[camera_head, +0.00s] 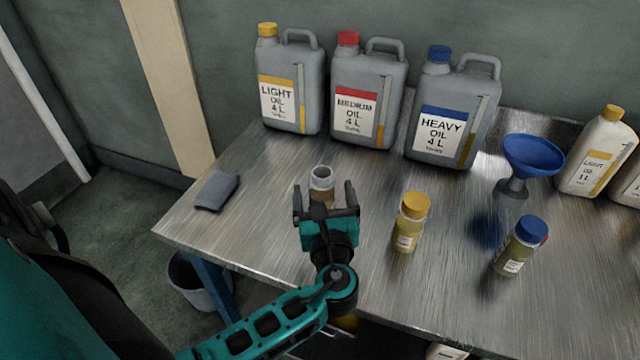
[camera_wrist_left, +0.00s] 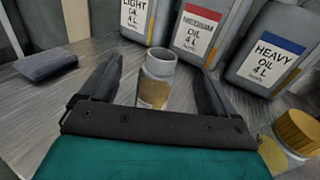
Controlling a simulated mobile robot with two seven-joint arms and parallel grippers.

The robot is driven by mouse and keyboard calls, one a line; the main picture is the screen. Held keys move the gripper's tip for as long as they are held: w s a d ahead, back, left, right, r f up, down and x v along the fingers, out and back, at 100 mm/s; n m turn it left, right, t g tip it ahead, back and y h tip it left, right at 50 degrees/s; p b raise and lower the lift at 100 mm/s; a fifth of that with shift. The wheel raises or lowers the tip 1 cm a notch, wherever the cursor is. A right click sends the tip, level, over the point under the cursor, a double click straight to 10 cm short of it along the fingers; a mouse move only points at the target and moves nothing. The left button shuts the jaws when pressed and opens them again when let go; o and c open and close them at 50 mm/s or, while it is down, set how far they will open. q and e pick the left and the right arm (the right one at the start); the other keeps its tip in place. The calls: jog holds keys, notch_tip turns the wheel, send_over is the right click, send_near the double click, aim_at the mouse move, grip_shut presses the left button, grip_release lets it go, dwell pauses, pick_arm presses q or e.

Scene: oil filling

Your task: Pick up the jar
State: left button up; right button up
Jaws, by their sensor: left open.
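An open glass jar (camera_head: 321,179) with amber contents and no lid stands upright on the metal table. In the head view my left gripper (camera_head: 325,200) is just in front of it and hides its lower part. In the left wrist view the jar (camera_wrist_left: 155,78) stands between the two spread fingers of the left gripper (camera_wrist_left: 155,88), with gaps on both sides. The left gripper is open and holds nothing. Two other jars are capped: one with a yellow lid (camera_head: 410,222) to the right of the gripper, one with a blue lid (camera_head: 519,246) further right. My right gripper does not show.
Grey light (camera_head: 291,83), medium (camera_head: 368,92) and heavy (camera_head: 451,108) oil cans stand along the back. A blue funnel (camera_head: 532,156) and smaller white bottle (camera_head: 596,152) are right. A grey cloth (camera_head: 216,191) lies left, with bare table between it and the jar.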

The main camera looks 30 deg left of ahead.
pick_arm(q)
jog(key=shift+w+a+m, duration=0.2)
jog(key=shift+w+m, duration=0.1)
jog(key=shift+w, duration=0.2)
notch_tip(320, 180, down, 8)
jog(key=shift+s+r+b, duration=0.1)
jog(key=shift+r+b, duration=0.15)
jog(key=shift+b, duration=0.7)
jog(key=shift+f, duration=0.15)
jog(key=shift+w+a, duration=0.25)
jog(key=shift+w, duration=0.2)
jog(key=x, duration=0.6)
jog(key=shift+w+a, duration=0.15)
jog(key=shift+w, duration=0.05)
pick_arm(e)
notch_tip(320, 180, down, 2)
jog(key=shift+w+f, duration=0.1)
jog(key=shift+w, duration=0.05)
pick_arm(q)
jog(key=shift+c, duration=0.5)
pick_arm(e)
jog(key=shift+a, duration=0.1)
pick_arm(q)
jog(key=c, duration=1.1)
